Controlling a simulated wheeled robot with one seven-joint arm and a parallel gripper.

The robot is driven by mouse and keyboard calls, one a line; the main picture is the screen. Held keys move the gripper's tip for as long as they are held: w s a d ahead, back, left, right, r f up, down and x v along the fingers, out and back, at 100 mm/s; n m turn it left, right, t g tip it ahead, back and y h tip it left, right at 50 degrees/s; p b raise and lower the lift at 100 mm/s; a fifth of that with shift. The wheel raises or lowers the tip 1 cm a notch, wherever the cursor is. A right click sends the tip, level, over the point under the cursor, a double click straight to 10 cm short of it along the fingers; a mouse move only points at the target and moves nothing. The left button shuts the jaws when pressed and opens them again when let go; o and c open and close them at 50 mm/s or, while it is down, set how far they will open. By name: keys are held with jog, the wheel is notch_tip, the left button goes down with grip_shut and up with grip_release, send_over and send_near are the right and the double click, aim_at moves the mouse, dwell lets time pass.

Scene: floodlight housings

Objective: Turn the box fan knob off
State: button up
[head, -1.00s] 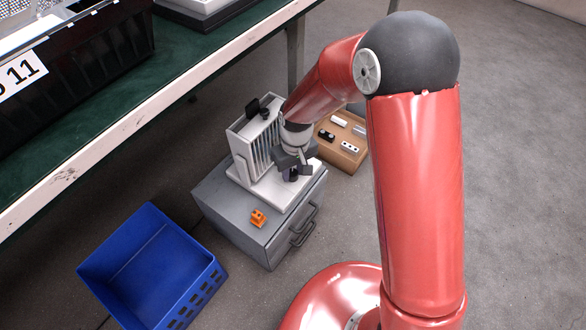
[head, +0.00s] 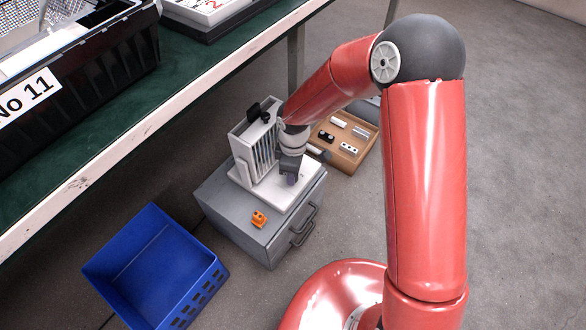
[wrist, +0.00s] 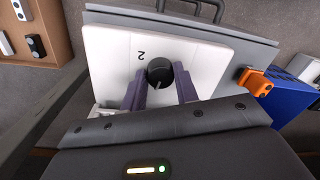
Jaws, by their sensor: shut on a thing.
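The white box fan (head: 256,150) with a slatted front stands on a white base plate on a grey drawer cabinet. Its round black knob (wrist: 159,72) shows in the wrist view on the white plate, near a printed "2" and with a pale line on its face. My gripper (wrist: 160,82) has its two dark fingers on either side of the knob and is shut on it. In the head view my gripper (head: 291,178) is low over the base plate in front of the fan and hides the knob.
An orange part (head: 259,219) lies on the cabinet's corner. A blue crate (head: 150,270) stands on the floor at left. A wooden tray (head: 350,160) with several small parts is behind. The green-topped table (head: 150,85) runs along the upper left.

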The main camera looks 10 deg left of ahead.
jog(key=shift+n+p, duration=0.3)
jog(key=shift+n, duration=0.8)
jog(key=o, duration=1)
jog(key=shift+r, duration=0.1)
jog(key=r, duration=0.3)
jog(key=r+p, duration=0.1)
jog(key=r, duration=0.3)
jog(key=shift+w+r, duration=0.2)
jog(key=shift+r, duration=0.1)
